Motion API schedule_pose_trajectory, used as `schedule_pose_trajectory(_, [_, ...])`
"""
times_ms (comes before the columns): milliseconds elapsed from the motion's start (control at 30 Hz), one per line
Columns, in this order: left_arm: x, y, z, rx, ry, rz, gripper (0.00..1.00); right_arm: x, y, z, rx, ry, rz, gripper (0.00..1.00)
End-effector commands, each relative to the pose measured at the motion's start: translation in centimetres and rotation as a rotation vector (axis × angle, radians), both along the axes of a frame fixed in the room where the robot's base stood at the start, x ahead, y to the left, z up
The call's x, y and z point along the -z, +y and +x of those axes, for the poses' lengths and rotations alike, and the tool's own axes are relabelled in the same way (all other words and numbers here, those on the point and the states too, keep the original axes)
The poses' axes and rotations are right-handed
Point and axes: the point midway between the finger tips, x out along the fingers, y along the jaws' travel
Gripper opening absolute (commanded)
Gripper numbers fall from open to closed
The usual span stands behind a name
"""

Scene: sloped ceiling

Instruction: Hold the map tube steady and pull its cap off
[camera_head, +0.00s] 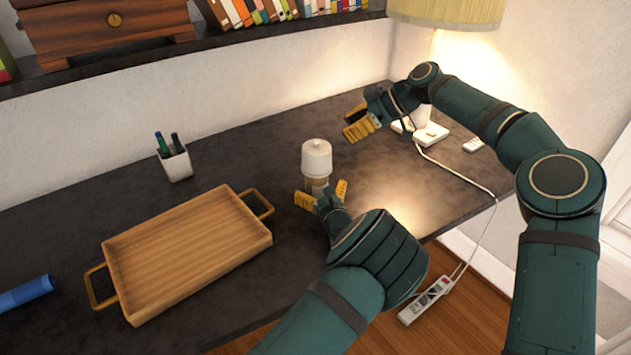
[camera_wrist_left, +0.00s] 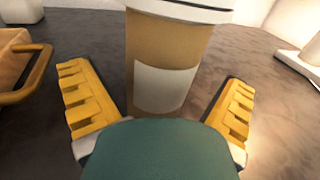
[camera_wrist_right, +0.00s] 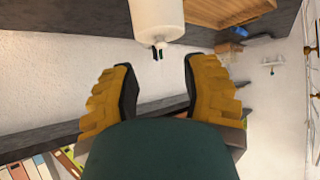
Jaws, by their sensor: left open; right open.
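The map tube (camera_head: 317,184) stands upright on the dark desk, a tan cylinder with a white cap (camera_head: 316,157) on top. In the left wrist view the tan tube (camera_wrist_left: 168,50) with a pale label rises beyond the open fingers. My left gripper (camera_head: 322,194) is open low in front of the tube, its fingers spread to either side; contact cannot be told. My right gripper (camera_head: 356,125) is open and empty, above the desk to the right of the cap and apart from it. In the right wrist view the white cap (camera_wrist_right: 157,18) shows ahead of the fingers.
A wooden tray (camera_head: 190,250) with two handles lies left of the tube. A white pen cup (camera_head: 175,163) stands behind it, and a blue roll (camera_head: 27,293) lies far left. A lamp (camera_head: 446,12) with its cable stands at right. A shelf (camera_head: 190,47) overhangs the back.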

Motion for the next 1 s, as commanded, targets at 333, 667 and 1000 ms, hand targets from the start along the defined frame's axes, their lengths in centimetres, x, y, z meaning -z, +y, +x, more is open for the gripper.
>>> schedule_pose_trajectory(333, [0.0, 1.0, 3.0, 0.001, 0.000, 0.000, 1.00, 0.0, 0.0, 0.0, 0.000, 0.000, 0.000, 0.46])
schedule_pose_trajectory(667, [0.0, 1.1, 3.1, 0.001, 0.000, 0.001, 0.89, 0.0, 0.0, 0.0, 0.000, 0.000, 0.000, 0.46])
schedule_pose_trajectory(1000, [0.0, 1.1, 3.1, 0.001, 0.000, 0.000, 0.29, 0.0, 0.0, 0.0, 0.000, 0.000, 0.000, 0.46])
